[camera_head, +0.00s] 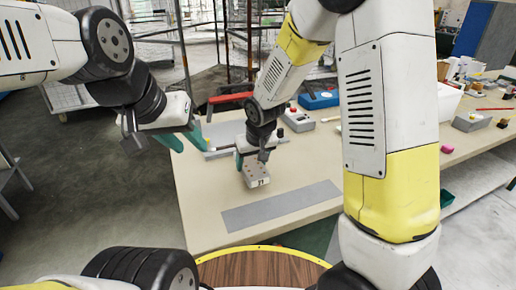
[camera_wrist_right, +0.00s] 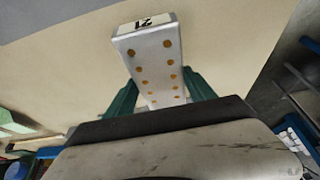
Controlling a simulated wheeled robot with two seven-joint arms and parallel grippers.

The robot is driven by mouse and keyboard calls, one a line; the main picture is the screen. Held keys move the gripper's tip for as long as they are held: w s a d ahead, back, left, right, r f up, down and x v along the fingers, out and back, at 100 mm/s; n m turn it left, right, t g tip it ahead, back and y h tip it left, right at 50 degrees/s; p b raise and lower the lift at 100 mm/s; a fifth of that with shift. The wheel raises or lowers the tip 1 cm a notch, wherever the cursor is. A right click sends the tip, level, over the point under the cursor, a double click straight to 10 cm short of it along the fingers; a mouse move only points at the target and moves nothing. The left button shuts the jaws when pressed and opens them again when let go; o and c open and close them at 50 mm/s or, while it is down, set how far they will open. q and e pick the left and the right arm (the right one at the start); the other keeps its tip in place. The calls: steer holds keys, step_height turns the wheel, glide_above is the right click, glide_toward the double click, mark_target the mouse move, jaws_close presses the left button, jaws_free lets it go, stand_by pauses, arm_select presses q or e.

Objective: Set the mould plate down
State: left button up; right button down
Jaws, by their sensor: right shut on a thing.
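The mould plate (camera_head: 256,176) is a silver-grey block with a white label reading 21. In the right wrist view the plate (camera_wrist_right: 157,50) shows brown round spots in rows along its face. My right gripper (camera_head: 252,157) is shut on it, with green fingers on both sides in the wrist view (camera_wrist_right: 160,98). The plate is over the beige table, behind the flat grey strip (camera_head: 280,205); I cannot tell whether it touches the table. My left gripper (camera_head: 183,141) is open and empty, left of the plate, by the table's left edge.
The beige table (camera_head: 205,220) is clear around the strip. A press with a red handle (camera_head: 230,98) stands behind my right gripper. A grey control box (camera_head: 298,119) and a blue box (camera_head: 320,100) stand further back. Small items lie on the right-hand bench.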

steer(key=w, duration=0.2)
steer(key=w+d, duration=0.1)
steer(key=w, duration=0.2)
steer(key=w+d, duration=0.1)
steer(key=w, duration=0.2)
steer(key=shift+w+f, duration=0.25)
steer(key=shift+f, duration=0.15)
steer(key=shift+s+a+f, duration=0.1)
steer(key=shift+f, duration=1.6)
steer(key=shift+f, duration=0.1)
steer(key=c, duration=0.6)
jaws_free()
steer(key=shift+f, duration=0.1)
steer(key=shift+o, duration=1.4)
